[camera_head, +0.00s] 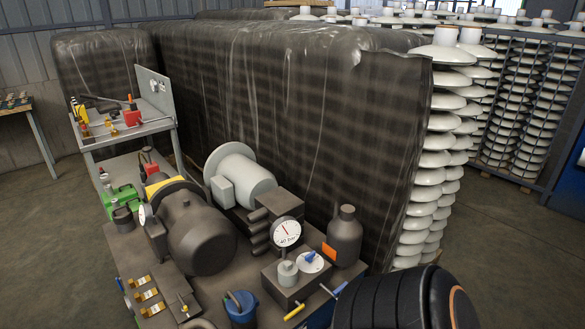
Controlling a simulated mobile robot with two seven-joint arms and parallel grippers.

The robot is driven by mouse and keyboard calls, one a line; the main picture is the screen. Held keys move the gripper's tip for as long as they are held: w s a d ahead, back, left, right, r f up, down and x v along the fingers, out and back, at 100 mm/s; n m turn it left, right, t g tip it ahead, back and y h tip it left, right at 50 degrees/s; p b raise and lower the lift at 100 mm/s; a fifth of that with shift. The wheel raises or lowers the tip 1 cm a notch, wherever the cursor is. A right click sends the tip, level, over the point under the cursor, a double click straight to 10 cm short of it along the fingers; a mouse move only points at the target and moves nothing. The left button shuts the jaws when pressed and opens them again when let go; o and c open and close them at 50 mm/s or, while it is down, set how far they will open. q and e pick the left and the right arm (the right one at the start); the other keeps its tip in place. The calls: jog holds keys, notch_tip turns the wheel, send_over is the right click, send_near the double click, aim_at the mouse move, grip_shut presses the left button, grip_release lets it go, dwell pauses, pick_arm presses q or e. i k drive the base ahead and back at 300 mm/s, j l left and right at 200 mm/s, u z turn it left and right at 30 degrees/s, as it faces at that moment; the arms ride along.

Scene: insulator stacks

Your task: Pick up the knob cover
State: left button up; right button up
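No part is clearly marked as the knob cover, so I cannot tell which one it is. A dark box (285,289) on the bench bears a small grey round cap (288,273) and a white dial with a blue handle (311,261). A blue cup-shaped part (241,311) stands at the bench's front. Neither of my grippers shows. A dark ribbed part with an orange ring at the lower right looks like my own arm.
A pressure gauge (287,232), a dark bottle (344,237) and a large motor (196,235) crowd the bench. A grey tool cart (150,128) stands behind left. Wrapped stacks (300,100) rise behind. Floor is open at right.

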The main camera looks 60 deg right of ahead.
aim_at(288, 271)
jog(key=k+l, duration=0.1)
jog(key=l, duration=0.5)
jog(key=k+l, duration=0.1)
jog(key=l, duration=0.45)
jog(key=k+l, duration=0.1)
jog(key=l, duration=0.5)
jog(key=k+l, duration=0.1)
jog(key=l, duration=0.45)
jog(key=i+u, duration=0.05)
